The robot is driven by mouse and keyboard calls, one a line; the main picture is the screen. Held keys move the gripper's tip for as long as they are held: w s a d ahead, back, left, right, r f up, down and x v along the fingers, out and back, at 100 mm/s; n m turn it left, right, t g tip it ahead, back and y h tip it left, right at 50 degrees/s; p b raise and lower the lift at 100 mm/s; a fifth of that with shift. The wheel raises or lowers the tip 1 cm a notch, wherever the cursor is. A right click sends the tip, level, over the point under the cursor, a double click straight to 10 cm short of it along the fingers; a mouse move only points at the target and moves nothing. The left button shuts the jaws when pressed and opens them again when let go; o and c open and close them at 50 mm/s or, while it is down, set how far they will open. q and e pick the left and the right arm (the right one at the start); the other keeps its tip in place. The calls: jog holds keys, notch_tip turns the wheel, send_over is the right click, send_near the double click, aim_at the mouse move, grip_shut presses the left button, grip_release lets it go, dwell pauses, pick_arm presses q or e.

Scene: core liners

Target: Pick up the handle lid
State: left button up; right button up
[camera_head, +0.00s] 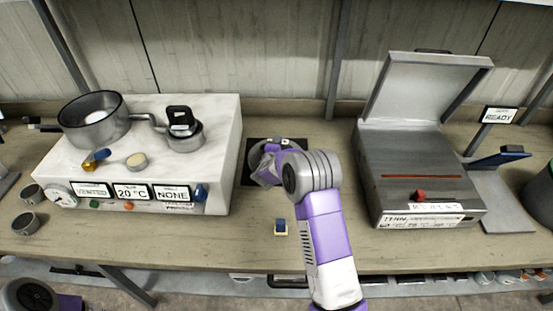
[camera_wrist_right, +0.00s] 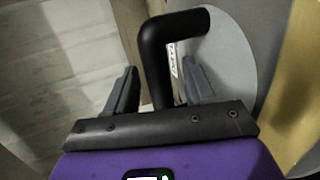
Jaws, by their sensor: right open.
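The lid shows in the right wrist view as a grey round disc (camera_wrist_right: 232,48) with a bent black handle (camera_wrist_right: 158,55) standing out from it. My right gripper (camera_wrist_right: 160,85) is open, with its two dark fingers on either side of the handle. A gap shows at each side; I cannot tell if either finger touches it. In the head view, my right arm reaches over a dark square plate (camera_head: 247,174) with a grey round piece on it, and hides most of both. My left gripper is out of view.
A white unit (camera_head: 70,160) at left carries an open pot (camera_head: 92,118) and a smaller vessel (camera_head: 186,137) with a black top. A grey box with a raised cover (camera_head: 425,90) stands at right.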

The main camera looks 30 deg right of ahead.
grip_shut()
dwell(0.3)
dwell(1.1)
jog(key=shift+r, duration=0.1)
